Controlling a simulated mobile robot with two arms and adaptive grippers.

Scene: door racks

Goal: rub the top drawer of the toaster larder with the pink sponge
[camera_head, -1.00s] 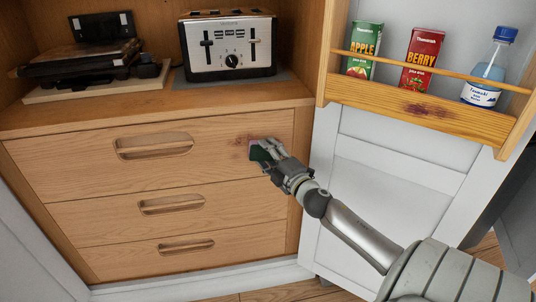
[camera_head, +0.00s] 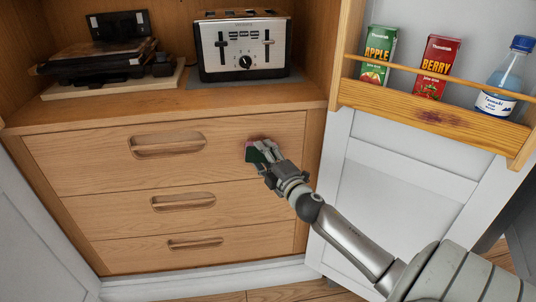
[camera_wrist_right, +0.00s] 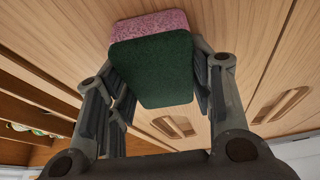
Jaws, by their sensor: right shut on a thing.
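The toaster larder holds a toaster (camera_head: 243,45) above its three wooden drawers. The top drawer (camera_head: 90,160) is shut and has a dark reddish stain (camera_head: 258,140) near its right end. My right gripper (camera_head: 264,155) is shut on the pink sponge (camera_head: 252,155), at the front of this drawer, just below the visible part of the stain. In the right wrist view, the sponge (camera_wrist_right: 150,70) has a dark green side towards the camera and its pink side (camera_wrist_right: 150,27) towards the drawer wood. Whether the sponge touches the wood is hard to tell. My left gripper is not in view.
The open door at right carries a wooden rack (camera_head: 430,117) with a stain, an apple carton (camera_head: 377,55), a berry carton (camera_head: 437,67) and a water bottle (camera_head: 505,78). A dark appliance (camera_head: 100,62) sits on a board left of the toaster. Recessed drawer handles (camera_head: 168,145) lie left of the gripper.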

